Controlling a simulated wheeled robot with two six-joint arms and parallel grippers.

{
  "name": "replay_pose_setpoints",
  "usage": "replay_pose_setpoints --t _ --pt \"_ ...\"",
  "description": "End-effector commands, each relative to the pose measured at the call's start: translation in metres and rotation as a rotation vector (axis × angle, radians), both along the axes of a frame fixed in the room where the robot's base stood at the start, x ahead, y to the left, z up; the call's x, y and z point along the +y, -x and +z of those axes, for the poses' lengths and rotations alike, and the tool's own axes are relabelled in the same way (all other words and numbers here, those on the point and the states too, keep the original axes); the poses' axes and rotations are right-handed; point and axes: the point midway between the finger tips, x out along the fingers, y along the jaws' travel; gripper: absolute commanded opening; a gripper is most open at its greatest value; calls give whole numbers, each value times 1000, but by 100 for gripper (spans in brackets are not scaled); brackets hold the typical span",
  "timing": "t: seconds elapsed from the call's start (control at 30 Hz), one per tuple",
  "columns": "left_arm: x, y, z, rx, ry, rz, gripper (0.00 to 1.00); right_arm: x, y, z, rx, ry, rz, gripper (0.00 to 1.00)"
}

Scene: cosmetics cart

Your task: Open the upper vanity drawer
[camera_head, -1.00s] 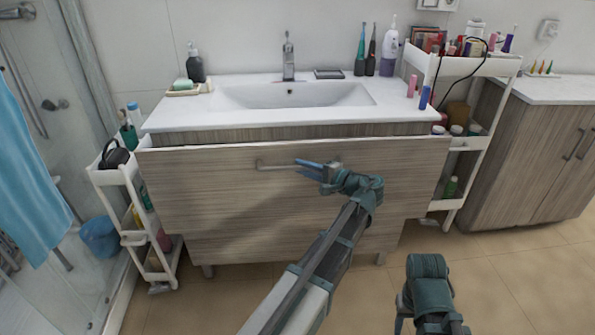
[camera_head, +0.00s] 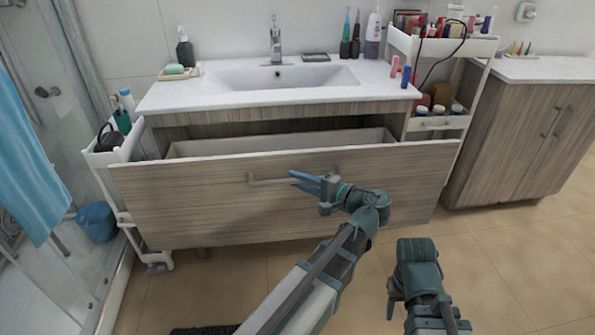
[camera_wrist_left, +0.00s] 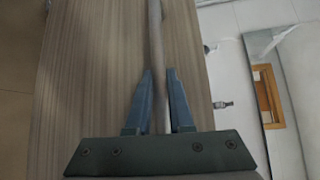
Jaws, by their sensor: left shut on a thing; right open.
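The upper vanity drawer (camera_head: 200,205) has a wood-grain front and is pulled out, with its pale interior visible behind the front's top edge. Its bar handle (camera_head: 262,182) runs sideways across the upper front. My left gripper (camera_head: 306,182) is shut on the handle near the handle's right part. In the left wrist view the two blue fingers (camera_wrist_left: 160,100) lie on either side of the handle bar (camera_wrist_left: 155,45). My right gripper (camera_head: 393,300) is low at the right, away from the drawer, with its fingers partly hidden and holding nothing I can see.
A white sink top (camera_head: 180,98) is above the drawer. A white cart (camera_head: 125,152) stands close to the drawer's left side. Another loaded white cart (camera_head: 470,46) stands at the right, near a wooden cabinet (camera_head: 510,130). The tiled floor in front is mostly clear.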

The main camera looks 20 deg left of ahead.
Motion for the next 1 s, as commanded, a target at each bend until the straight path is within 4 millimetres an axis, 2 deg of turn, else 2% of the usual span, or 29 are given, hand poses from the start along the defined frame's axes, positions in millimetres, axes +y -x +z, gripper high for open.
replay_pose_setpoints --t 0.03,0.3,0.8,0.83,0.97,1.0 --pt "0 10 0 1 -1 9 0 0 0 0 0 0 0 50" --pt "-10 24 0 2 0 10 0 0 0 0 0 0 0 50" --pt "-12 27 0 2 0 12 0 0 0 0 0 0 0 50" --pt "-12 27 0 2 0 12 23 0 0 0 0 0 0 50" --pt "-12 26 0 1 0 9 47 0 0 0 0 0 0 50" --pt "-13 26 0 1 0 8 50 0 0 0 0 0 0 50"
